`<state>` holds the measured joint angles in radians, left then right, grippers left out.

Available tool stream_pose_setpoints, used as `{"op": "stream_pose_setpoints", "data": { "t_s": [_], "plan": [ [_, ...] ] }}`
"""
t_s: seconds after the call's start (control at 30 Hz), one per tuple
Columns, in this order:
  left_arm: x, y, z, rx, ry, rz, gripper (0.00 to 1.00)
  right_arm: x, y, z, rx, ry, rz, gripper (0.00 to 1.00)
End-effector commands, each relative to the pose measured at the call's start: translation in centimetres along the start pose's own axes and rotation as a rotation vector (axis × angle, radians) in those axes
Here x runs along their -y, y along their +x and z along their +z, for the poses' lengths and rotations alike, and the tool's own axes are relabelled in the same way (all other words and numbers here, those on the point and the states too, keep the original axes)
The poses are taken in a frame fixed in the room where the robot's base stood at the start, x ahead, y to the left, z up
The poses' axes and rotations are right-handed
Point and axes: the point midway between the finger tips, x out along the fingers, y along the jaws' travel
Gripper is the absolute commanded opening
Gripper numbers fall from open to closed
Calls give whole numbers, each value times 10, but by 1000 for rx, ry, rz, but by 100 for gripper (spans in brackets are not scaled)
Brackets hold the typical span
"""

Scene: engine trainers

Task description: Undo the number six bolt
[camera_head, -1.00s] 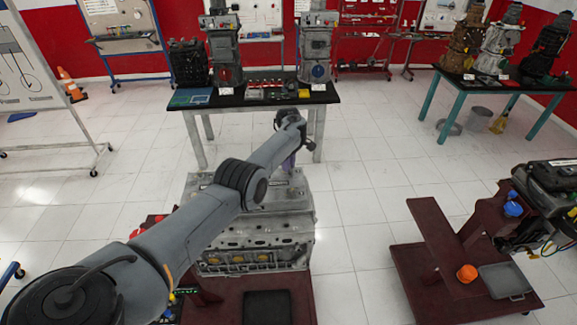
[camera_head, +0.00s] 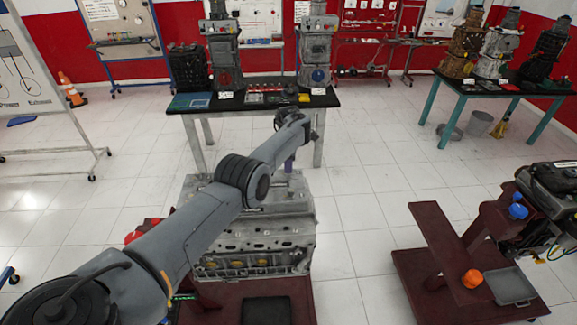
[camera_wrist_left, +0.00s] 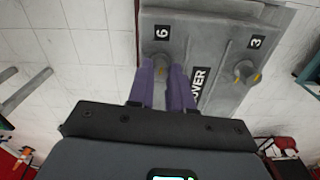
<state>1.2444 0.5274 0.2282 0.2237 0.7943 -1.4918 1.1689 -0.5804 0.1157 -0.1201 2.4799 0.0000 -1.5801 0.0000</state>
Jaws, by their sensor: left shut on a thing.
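The grey engine block (camera_head: 262,232) stands on a dark red stand, with the cover on its far end. In the left wrist view the cover (camera_wrist_left: 210,50) carries labels "6" and "3". The number six bolt (camera_wrist_left: 161,58), with a yellow mark, sits just under the "6" label. My left gripper's purple fingers (camera_wrist_left: 162,75) are shut on it, one on each side. In the head view the left gripper (camera_head: 289,164) points down at the block's far end, mostly hidden by my wrist. My right gripper is in neither view.
Another bolt (camera_wrist_left: 244,72) stands by the "3" label. A dark red stand (camera_head: 436,252) at the right holds an orange piece (camera_head: 472,278) and a grey tray (camera_head: 510,286). A black-topped table (camera_head: 262,99) with engines stands behind. White floor lies between.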

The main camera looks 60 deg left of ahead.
Motion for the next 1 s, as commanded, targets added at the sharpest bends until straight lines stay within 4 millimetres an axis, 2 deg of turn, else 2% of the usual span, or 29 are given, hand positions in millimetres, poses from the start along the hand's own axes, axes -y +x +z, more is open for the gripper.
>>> {"op": "stream_pose_setpoints", "data": {
  "t_s": [0.47,0.5,0.63,1.0],
  "plan": [
    [-1,-1,0,1,-15,1,0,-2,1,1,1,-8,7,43],
    [-1,-1,0,1,-15,1,25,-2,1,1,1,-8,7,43],
    [0,-1,0,1,-15,1,44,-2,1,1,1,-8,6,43],
    [0,-3,0,0,-14,1,46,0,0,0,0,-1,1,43]
  ]
}}
